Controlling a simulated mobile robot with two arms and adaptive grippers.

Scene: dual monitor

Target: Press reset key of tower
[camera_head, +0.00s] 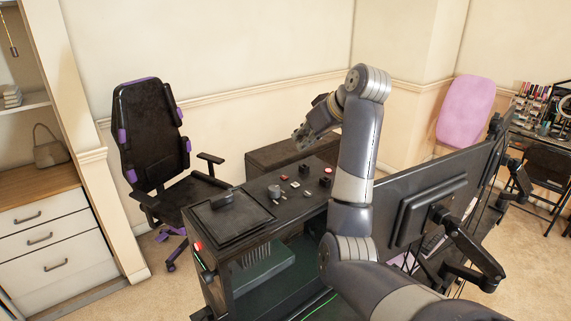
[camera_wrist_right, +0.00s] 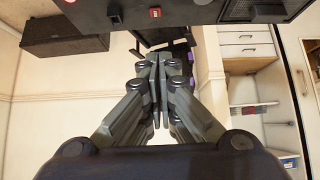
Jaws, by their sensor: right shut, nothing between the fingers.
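The black tower (camera_head: 238,240) stands in the middle of the head view. Its top panel carries several small red and pale keys, among them a red one (camera_head: 327,170) near the far right end, a pale one (camera_head: 295,184) and a knob (camera_head: 274,191). I cannot tell which is the reset key. My right gripper (camera_head: 301,137) is above the panel's far side, apart from the keys. In the wrist view my right gripper (camera_wrist_right: 157,62) is shut and empty, and the tower's edge (camera_wrist_right: 190,14) with a red key (camera_wrist_right: 155,12) shows at the top. My left gripper is not in view.
A black and purple chair (camera_head: 150,135) stands behind the tower at left. A dark box (camera_head: 290,153) stands behind the panel by the wall. Monitors (camera_head: 425,205) on arms are at right, close to my right arm. A white drawer cabinet (camera_head: 45,240) is at far left.

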